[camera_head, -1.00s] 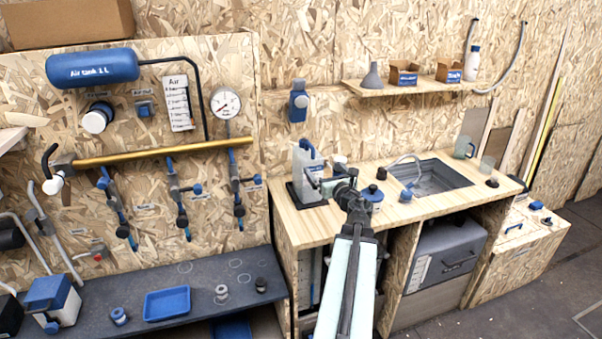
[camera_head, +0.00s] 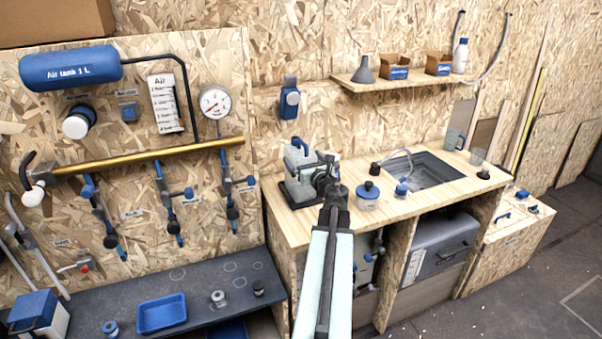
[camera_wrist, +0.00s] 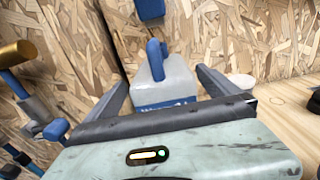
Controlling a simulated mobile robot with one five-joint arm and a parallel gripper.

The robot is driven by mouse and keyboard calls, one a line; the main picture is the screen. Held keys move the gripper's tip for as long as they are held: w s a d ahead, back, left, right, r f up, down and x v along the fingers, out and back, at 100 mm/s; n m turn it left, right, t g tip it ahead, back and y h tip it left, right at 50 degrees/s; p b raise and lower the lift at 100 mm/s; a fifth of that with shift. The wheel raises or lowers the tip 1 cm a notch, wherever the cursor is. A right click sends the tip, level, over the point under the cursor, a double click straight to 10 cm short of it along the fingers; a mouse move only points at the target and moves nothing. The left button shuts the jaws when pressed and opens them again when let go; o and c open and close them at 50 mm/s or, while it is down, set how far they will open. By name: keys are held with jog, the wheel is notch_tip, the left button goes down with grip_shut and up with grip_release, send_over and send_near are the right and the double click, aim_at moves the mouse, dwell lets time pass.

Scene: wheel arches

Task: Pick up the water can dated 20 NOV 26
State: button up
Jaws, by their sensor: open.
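A translucent grey can (camera_head: 298,165) with a blue handle stands on a dark tray (camera_head: 299,196) at the left end of the wooden counter. In the wrist view the can (camera_wrist: 165,82) stands upright between my open fingers, with its blue handle on top and a blue label low on its face. The label's text is too blurred to read, so the date cannot be told. My gripper (camera_head: 318,172) is at the can's right front side and hides part of it. In the wrist view my gripper (camera_wrist: 162,84) has a finger on either side of the can; contact is not visible.
A blue-lidded jar (camera_head: 368,196), a dark-capped item (camera_head: 375,169) and the sink (camera_head: 428,170) lie to the right on the counter (camera_head: 410,206). A blue wall device (camera_head: 289,101) hangs above the can. A brass pipe (camera_head: 140,158) with valves runs along the wall at left.

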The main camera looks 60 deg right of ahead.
jog(key=x, duration=0.4)
jog(key=shift+d, duration=0.35)
jog(key=shift+a, duration=0.1)
jog(key=shift+r, duration=0.1)
jog(key=c, duration=2.1)
